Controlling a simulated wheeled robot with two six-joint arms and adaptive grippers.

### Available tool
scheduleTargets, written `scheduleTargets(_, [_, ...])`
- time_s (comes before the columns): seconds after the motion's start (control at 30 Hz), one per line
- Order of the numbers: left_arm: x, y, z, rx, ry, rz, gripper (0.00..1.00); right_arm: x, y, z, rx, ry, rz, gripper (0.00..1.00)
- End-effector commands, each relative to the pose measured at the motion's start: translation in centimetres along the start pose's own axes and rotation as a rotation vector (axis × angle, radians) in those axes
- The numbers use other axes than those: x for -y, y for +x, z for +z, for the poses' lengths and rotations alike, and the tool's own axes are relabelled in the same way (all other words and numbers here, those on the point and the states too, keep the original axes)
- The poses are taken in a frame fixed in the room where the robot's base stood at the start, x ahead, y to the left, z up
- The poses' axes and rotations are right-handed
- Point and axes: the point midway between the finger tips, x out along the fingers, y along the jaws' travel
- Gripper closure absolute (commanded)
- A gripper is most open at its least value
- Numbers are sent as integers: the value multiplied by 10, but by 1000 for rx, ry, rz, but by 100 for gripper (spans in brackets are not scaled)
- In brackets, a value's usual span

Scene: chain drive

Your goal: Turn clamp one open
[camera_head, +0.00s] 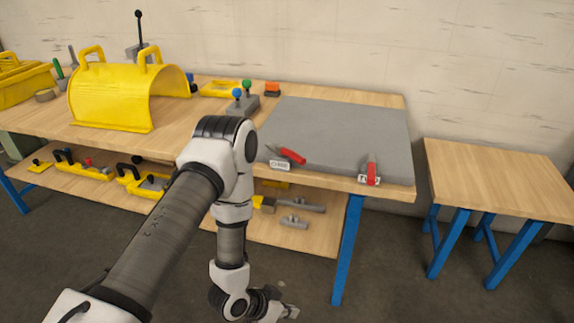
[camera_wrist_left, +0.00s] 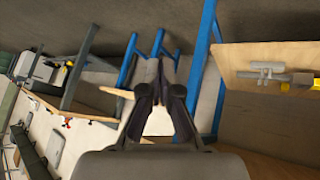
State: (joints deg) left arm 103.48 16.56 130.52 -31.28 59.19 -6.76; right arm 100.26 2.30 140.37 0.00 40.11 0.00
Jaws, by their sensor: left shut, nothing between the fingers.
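Two clamps with red handles sit at the front edge of the grey plate (camera_head: 338,130) in the head view. The left clamp (camera_head: 291,155) has its handle lying slanted, with a small white label below it. The labels are too small to read surely. My left gripper (camera_head: 291,312) is low in front of the bench, below the lower shelf and well apart from both clamps. It is shut and empty, and shows in the left wrist view (camera_wrist_left: 163,66). My right gripper is out of view.
The workbench (camera_head: 180,115) carries a yellow guard cover (camera_head: 108,99) and small coloured-knob parts. Its lower shelf (camera_head: 313,238) holds grey fittings and yellow-based tools. A blue bench leg (camera_head: 347,250) stands near my left gripper. A small side table (camera_head: 500,175) is at the right, with open floor between.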

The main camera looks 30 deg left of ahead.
Motion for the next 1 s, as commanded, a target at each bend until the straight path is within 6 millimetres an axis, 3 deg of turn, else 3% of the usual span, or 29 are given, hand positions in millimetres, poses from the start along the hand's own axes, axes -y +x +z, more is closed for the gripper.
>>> scheduleTargets(0.03, [18,-6,-45,-170,33,29,100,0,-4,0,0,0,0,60])
scheduleTargets(0.1, [45,-28,-103,-414,97,62,100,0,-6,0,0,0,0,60])
scheduleTargets(0.2, [92,-84,-163,-730,179,56,100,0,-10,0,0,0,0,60])
scheduleTargets(0.3, [133,-139,-187,-946,224,11,100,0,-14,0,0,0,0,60])
scheduleTargets(0.43, [162,-176,-192,-1071,237,-42,100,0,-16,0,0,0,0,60])
scheduleTargets(0.53, [167,-182,-194,-1092,241,-52,100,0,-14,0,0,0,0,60])
scheduleTargets(0.67, [165,-173,-205,-1089,242,-48,100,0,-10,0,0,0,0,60])
scheduleTargets(1.0, [159,-139,-268,-1087,245,-48,100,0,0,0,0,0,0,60])
